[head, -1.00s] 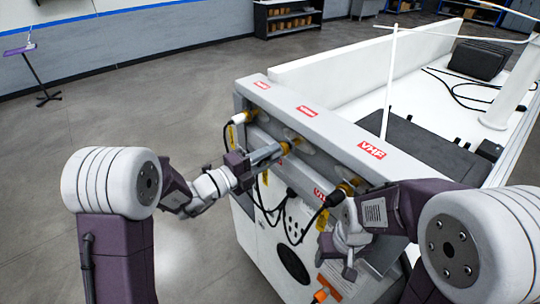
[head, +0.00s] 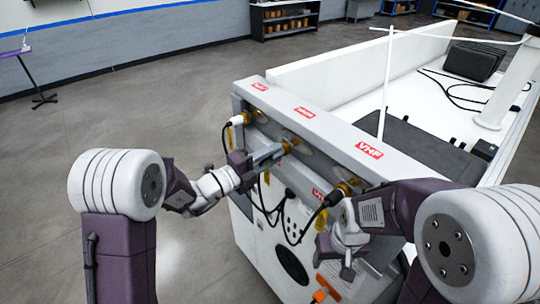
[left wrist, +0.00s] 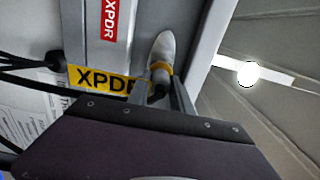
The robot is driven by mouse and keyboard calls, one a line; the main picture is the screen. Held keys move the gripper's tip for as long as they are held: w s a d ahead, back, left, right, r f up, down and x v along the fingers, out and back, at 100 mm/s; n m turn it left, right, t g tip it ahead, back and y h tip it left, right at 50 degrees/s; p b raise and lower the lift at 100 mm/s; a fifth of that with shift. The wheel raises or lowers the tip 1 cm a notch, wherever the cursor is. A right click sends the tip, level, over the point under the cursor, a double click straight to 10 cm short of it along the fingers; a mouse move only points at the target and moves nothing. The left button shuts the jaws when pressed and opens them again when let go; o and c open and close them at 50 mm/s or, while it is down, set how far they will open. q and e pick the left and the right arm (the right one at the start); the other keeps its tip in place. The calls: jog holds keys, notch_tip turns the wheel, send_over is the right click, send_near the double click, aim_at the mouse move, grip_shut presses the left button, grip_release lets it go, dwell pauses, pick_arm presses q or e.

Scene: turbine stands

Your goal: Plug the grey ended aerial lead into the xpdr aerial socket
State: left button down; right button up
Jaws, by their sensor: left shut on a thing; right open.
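My left gripper (head: 276,153) is shut at the middle brass socket on the white cabinet's front. In the left wrist view its fingers (left wrist: 166,92) close around a small dark plug end of the lead (left wrist: 158,89). The plug lines up with the yellow-brass xpdr socket (left wrist: 160,68) on a pale grey mount; whether it is seated I cannot tell. The fingers hide the lead's grey end. A red XPDR label (left wrist: 110,20) and a yellow XPDR tag (left wrist: 100,80) are beside it. My right gripper (head: 345,268) is open and empty, low in front of the cabinet's right part.
Another black lead (head: 332,198) reaches the socket under the VHF label (head: 369,150). Black cables hang in loops down the cabinet front. An orange item (head: 325,291) is low on the right. The floor left of the cabinet is clear.

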pick_arm(q)
jog(key=shift+r, duration=0.15)
jog(key=c, duration=1.1)
grip_release()
jog(key=shift+d, duration=0.1)
jog(key=shift+c, duration=0.2)
jog(key=shift+o, duration=0.4)
jog(key=shift+w+d, duration=0.3)
jog(key=shift+d, duration=0.05)
jog(key=shift+o, duration=0.8)
jog(key=shift+f, duration=0.2)
jog(key=shift+s+a+r, duration=0.1)
jog(key=shift+s+a, duration=0.1)
jog(key=shift+a, duration=0.1)
jog(key=shift+v, duration=0.85)
jog(key=v, duration=0.5)
pick_arm(e)
jog(key=shift+w+d+r, duration=0.1)
jog(key=shift+w+d, duration=0.05)
jog(key=shift+d, duration=0.1)
